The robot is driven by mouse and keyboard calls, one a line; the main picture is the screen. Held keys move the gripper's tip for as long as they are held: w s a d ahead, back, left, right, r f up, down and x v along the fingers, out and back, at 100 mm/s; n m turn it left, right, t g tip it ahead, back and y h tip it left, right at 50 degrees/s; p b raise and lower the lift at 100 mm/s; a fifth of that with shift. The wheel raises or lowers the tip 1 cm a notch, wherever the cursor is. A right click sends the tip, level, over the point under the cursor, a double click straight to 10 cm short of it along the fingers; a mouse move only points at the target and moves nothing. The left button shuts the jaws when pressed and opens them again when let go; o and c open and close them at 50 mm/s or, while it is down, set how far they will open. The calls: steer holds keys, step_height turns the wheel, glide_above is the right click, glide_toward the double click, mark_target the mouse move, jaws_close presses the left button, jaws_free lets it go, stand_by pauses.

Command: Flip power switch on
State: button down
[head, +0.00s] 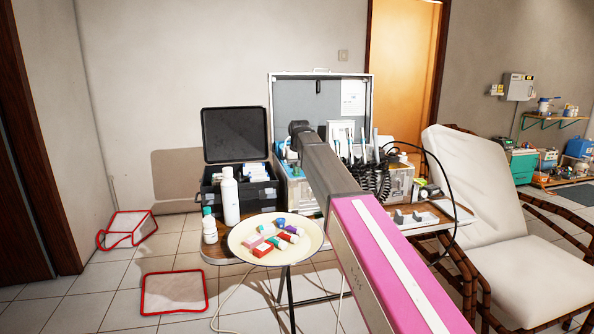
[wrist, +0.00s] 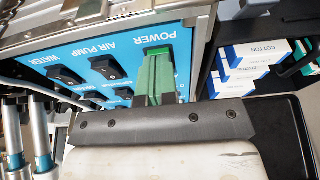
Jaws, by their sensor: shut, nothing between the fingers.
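In the wrist view, a blue control panel (wrist: 195,60) carries the labels POWER, AIR PUMP and WATER. My gripper (wrist: 157,60) is shut and empty, its narrow green fingers together in front of the switch spot under POWER. The power switch (wrist: 158,49) is mostly covered by the fingers; only a dark green edge shows at their tips. Whether they touch it, and which way it is tipped, I cannot tell. The dark air pump switch (wrist: 107,67) and water switch (wrist: 66,75) are uncovered. In the head view, the panel's unit (head: 294,190) stands behind my arm, which hides my gripper.
A black case (head: 240,192) stands left of the unit; its cotton boxes (wrist: 245,55) show close right of the panel in the wrist view. A white bottle (head: 230,197) and a plate (head: 240,240) of small items are in front. Handpieces (wrist: 40,140) hang at left. A reclining chair (head: 490,190) is at right.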

steer(key=shift+w+a+r, duration=0.15)
steer(key=shift+w+r, duration=0.15)
steer(key=shift+w, duration=0.2)
steer(key=shift+r, duration=0.1)
steer(key=shift+r, duration=0.4)
steer(key=s+v, duration=0.2)
steer(key=v, duration=1)
steer(key=shift+s+d, duration=0.2)
steer(key=shift+d, duration=0.15)
